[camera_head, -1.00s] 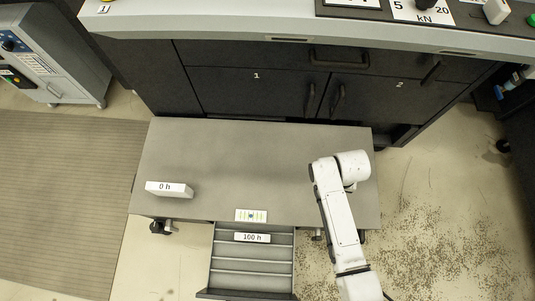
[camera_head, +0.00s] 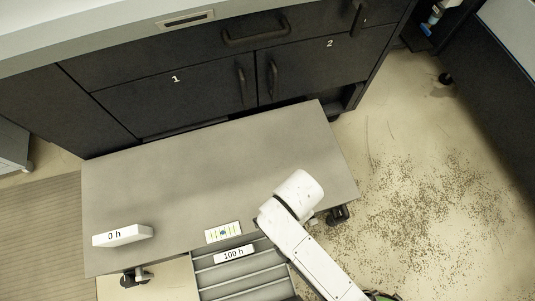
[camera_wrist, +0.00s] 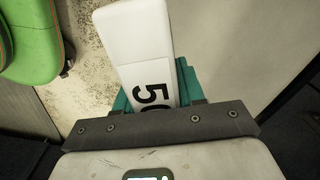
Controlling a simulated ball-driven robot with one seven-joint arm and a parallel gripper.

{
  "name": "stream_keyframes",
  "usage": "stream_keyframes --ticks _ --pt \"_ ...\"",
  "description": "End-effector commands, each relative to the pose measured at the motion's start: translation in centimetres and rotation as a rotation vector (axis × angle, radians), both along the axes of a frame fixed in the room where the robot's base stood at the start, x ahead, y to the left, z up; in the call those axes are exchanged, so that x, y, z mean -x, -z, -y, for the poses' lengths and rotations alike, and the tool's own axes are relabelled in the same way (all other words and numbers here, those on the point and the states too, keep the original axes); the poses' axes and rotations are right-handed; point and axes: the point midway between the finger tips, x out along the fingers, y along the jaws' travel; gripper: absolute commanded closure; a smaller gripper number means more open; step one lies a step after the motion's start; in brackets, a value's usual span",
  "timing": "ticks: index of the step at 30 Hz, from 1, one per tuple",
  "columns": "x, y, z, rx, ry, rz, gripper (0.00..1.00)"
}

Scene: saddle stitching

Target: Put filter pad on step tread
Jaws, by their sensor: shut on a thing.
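A white block marked "50", its label partly cut off (camera_wrist: 140,45), is held in my gripper (camera_wrist: 154,88) in the wrist view. The teal fingers are shut on its two sides, and the block sticks out past them. The step tread is the grey flat top (camera_head: 200,170) of the low step in the head view. A white block marked "0 h" (camera_head: 122,236) lies on its front left corner. Another marked "100 h" (camera_head: 234,254) sits in the open drawer (camera_head: 245,277) below. In the head view my arm crosses the tread's right front, and the gripper is not visible.
A small card with coloured marks (camera_head: 223,232) lies at the tread's front edge. A dark cabinet (camera_head: 180,100) stands behind the step. Speckled debris (camera_head: 420,210) covers the floor at right. A green rounded object (camera_wrist: 28,40) is at left in the wrist view. The tread's middle is clear.

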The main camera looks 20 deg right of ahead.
Motion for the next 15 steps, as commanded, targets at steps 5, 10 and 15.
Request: stream_keyframes --ticks 5,10,15 --pt "-0.5 0.2 0.3 0.001 0.0 0.001 0.96" --pt "-2.8 1.7 2.2 0.001 0.002 0.002 0.96" --pt "-5.8 3.5 4.7 0.0 0.001 0.002 0.96"
